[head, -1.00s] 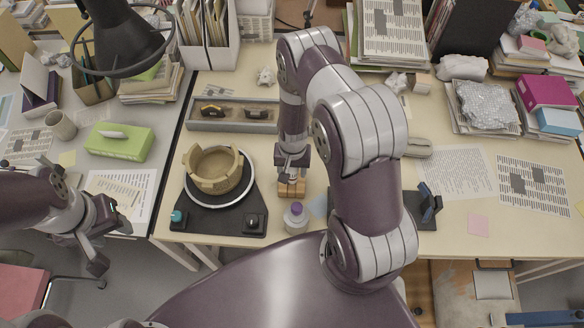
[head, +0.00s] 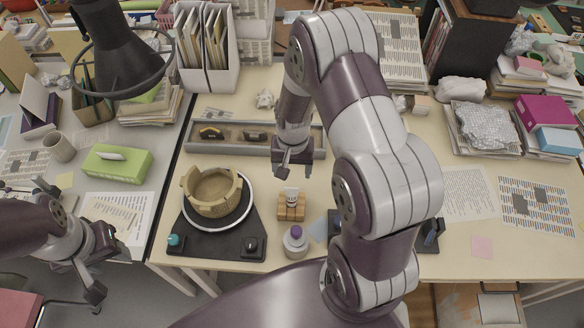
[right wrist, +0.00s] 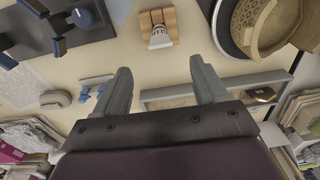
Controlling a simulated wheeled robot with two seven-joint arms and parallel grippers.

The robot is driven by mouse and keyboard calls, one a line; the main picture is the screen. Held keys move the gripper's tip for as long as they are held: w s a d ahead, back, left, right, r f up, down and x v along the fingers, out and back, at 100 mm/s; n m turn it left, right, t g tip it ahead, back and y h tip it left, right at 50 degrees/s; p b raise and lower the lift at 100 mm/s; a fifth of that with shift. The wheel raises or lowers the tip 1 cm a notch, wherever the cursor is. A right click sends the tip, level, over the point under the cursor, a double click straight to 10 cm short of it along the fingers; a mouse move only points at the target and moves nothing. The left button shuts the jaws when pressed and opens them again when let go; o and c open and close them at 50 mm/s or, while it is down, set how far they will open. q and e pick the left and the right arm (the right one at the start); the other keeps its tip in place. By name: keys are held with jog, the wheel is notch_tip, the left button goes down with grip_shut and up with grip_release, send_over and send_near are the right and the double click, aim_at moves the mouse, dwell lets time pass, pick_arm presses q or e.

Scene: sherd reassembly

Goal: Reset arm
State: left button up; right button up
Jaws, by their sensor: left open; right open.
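My right gripper (head: 293,172) hangs over the table between the wooden block and the grey tray. In the right wrist view its two fingers (right wrist: 164,88) are apart with nothing between them. My left gripper (head: 98,268) is at the far left, off the table's edge, open and empty. A tan bowl (head: 213,190) with a jagged, broken rim sits on the round turntable (head: 187,216); the bowl also shows in the right wrist view (right wrist: 270,25). A small wooden block (head: 291,209) with a white-topped item in it stands right of the turntable.
A grey tray (head: 225,146) holding dark sherds lies behind the turntable. A purple-capped bottle (head: 295,243) stands at the front edge. A green tissue box (head: 117,163), papers and book stacks crowd the sides. My right arm hides much of the middle.

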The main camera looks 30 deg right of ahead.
jog(key=shift+r, duration=0.15)
dwell(0.3)
jog(key=s+a+r+n+t, duration=0.1)
jog(key=s+a+r+n, duration=0.4)
jog(key=s+r, duration=0.3)
notch_tip(320, 180, up, 4)
jog(key=shift+s+a+r+n, duration=0.2)
jog(key=shift+s+n, duration=0.2)
jog(key=shift+n, duration=0.3)
jog(key=shift+s, duration=0.1)
